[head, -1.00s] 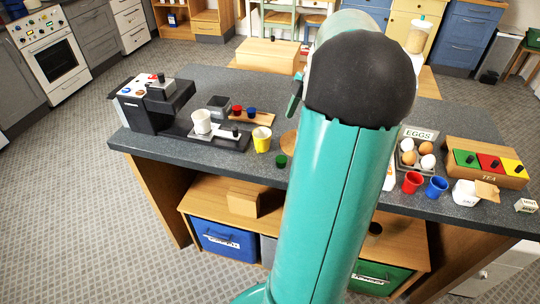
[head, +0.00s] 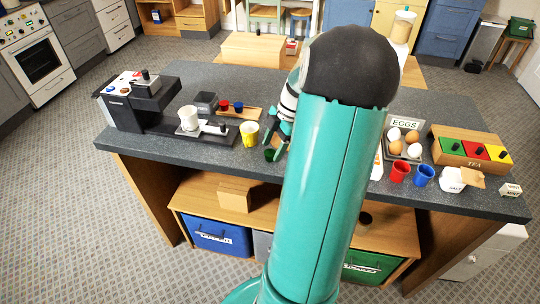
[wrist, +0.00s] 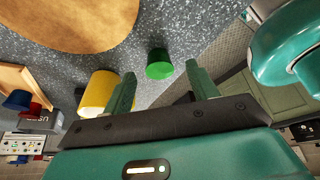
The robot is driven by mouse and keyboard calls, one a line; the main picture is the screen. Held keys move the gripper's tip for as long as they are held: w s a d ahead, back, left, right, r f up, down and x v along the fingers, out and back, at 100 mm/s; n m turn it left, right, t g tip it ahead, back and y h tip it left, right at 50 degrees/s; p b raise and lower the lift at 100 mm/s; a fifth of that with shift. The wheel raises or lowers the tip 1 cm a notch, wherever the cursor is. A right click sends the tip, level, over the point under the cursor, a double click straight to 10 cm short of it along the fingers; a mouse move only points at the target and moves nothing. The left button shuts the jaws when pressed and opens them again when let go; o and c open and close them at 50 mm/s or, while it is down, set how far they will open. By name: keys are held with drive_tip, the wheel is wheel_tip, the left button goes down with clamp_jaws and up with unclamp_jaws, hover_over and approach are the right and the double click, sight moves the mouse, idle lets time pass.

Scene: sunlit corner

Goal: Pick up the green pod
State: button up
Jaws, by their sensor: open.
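The green pod (wrist: 159,62) is a small green cup shape on the dark speckled counter. In the wrist view it lies in line with the gap between my fingers, just beyond their tips. In the head view the pod (head: 269,155) is partly hidden by my fingers near the counter's front edge. My gripper (wrist: 161,72) is open and empty, with one finger on each side of the gap. In the head view my gripper (head: 275,150) points down over the pod, and my arm hides part of it.
A yellow cup (head: 249,136) stands close to the left of my gripper; it also shows in the wrist view (wrist: 97,92). A round wooden board (wrist: 70,20) lies nearby. The coffee machine (head: 140,100) is further left. Red (head: 400,172) and blue (head: 424,175) cups stand right of my arm.

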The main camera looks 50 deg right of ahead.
drive_tip(key=shift+w+a+f, duration=0.15)
drive_tip(key=shift+a+f, duration=0.1)
drive_tip(key=shift+f, duration=0.4)
drive_tip(key=c, duration=1)
drive_tip(key=shift+r, duration=0.1)
drive_tip(key=shift+c, duration=0.2)
